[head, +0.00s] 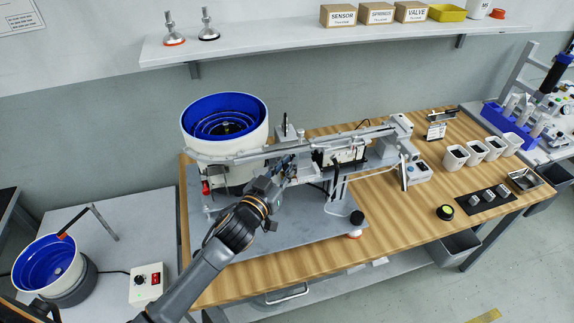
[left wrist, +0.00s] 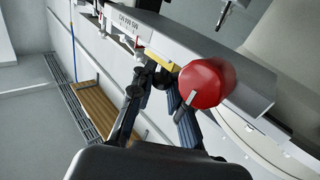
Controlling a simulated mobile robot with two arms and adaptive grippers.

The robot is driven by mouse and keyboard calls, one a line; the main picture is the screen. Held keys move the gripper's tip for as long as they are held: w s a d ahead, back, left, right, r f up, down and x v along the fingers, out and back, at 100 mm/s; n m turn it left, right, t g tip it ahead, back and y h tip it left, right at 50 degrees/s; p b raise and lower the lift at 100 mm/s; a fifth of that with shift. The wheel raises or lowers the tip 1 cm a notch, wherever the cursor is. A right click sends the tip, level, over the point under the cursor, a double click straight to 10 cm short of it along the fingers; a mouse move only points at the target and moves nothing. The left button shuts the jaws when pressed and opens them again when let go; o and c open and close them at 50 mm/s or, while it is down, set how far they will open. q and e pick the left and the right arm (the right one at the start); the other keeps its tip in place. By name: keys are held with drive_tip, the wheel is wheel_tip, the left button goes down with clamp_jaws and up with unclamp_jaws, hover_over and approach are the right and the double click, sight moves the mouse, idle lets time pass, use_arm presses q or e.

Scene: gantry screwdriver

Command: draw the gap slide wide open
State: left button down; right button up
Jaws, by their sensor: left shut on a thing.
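My left gripper (head: 288,168) reaches from below to the feeder rail (head: 250,151) on the workbench, right of the blue-lined bowl feeder (head: 225,122). In the left wrist view the left gripper (left wrist: 163,74) has its dark fingers against the grey rail (left wrist: 205,55), closed on a small part there. This part looks like the gap slide, but the fingers hide most of it. A round red knob (left wrist: 207,83) sits close beside the right finger, and a yellow piece (left wrist: 160,59) shows just beyond the fingertips. How far the slide stands open cannot be seen. My right gripper is not in view.
Several white cups (head: 478,150) and a black tray (head: 485,199) stand at the right of the wooden bench (head: 390,228). A shelf (head: 330,37) with labelled boxes hangs above. A second blue bowl (head: 47,262) stands lower left. The bench front is mostly clear.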

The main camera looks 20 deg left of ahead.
use_arm(q)
drive_tip(key=shift+s+a, duration=0.1)
drive_tip(key=shift+a, duration=0.05)
drive_tip(key=shift+f, duration=0.1)
drive_tip(key=c, duration=1.3)
unclamp_jaws()
drive_tip(key=shift+s, duration=0.1)
drive_tip(key=shift+s, duration=0.1)
drive_tip(key=s, duration=0.4)
drive_tip(key=s+a, duration=0.1)
drive_tip(key=s, duration=0.2)
drive_tip(key=s+a, duration=0.1)
drive_tip(key=s, duration=0.3)
drive_tip(key=shift+s+a, duration=0.1)
drive_tip(key=shift+s, duration=0.25)
